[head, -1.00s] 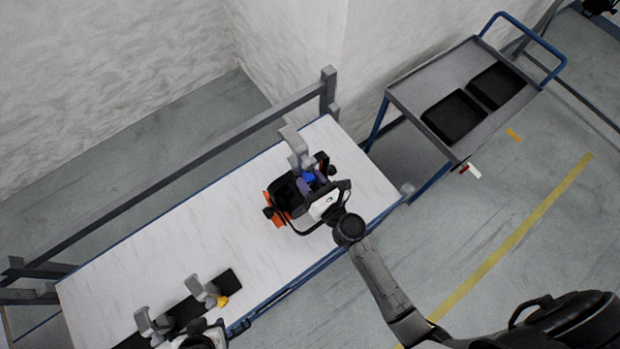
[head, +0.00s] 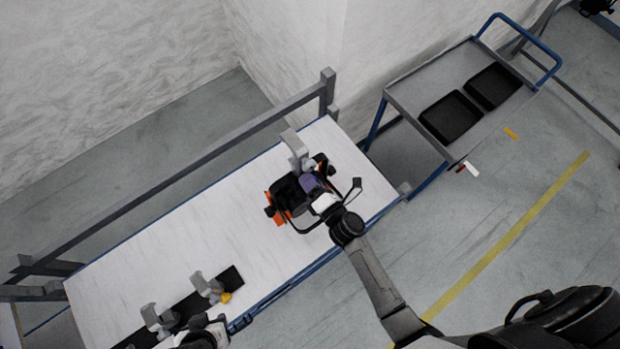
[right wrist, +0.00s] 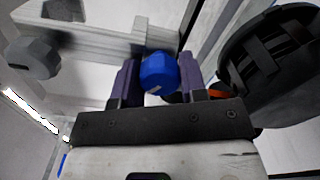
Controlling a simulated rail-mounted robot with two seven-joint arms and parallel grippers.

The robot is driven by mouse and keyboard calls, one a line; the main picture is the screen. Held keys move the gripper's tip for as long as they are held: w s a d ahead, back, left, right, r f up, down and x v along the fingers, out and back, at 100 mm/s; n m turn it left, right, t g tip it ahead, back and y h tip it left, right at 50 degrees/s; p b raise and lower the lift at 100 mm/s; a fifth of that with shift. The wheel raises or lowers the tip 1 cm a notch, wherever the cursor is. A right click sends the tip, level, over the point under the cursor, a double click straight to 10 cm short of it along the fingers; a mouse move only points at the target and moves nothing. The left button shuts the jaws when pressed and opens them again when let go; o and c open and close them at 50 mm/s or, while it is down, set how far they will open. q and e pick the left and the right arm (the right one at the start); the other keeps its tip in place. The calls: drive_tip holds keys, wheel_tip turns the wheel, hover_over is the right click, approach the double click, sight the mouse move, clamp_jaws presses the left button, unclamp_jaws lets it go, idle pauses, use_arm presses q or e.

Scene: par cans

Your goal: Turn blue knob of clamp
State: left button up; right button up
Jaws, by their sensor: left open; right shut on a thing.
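A grey clamp (head: 297,150) stands at the far right part of the white table, against a black lamp. Its blue knob (right wrist: 159,73) shows in the right wrist view between the two purple fingers of my right gripper (right wrist: 160,80). The fingers are shut on the knob. In the head view my right gripper (head: 308,182) is over the clamp's lower end and hides the knob. My left gripper (head: 205,333) is at the bottom edge, near a clamp with a yellow knob (head: 226,298). It is open, but its fingers are hard to make out.
The black lamp (head: 285,190) has orange parts beside it. More grey clamps (head: 158,318) lie on a dark strip at the table's near left. The middle of the white table (head: 190,235) is clear. A trolley (head: 405,95) with black trays stands at the upper right.

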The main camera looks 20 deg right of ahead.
drive_tip(key=m, duration=0.7)
drive_tip(key=shift+m, duration=0.6)
drive_tip(key=o, duration=0.9)
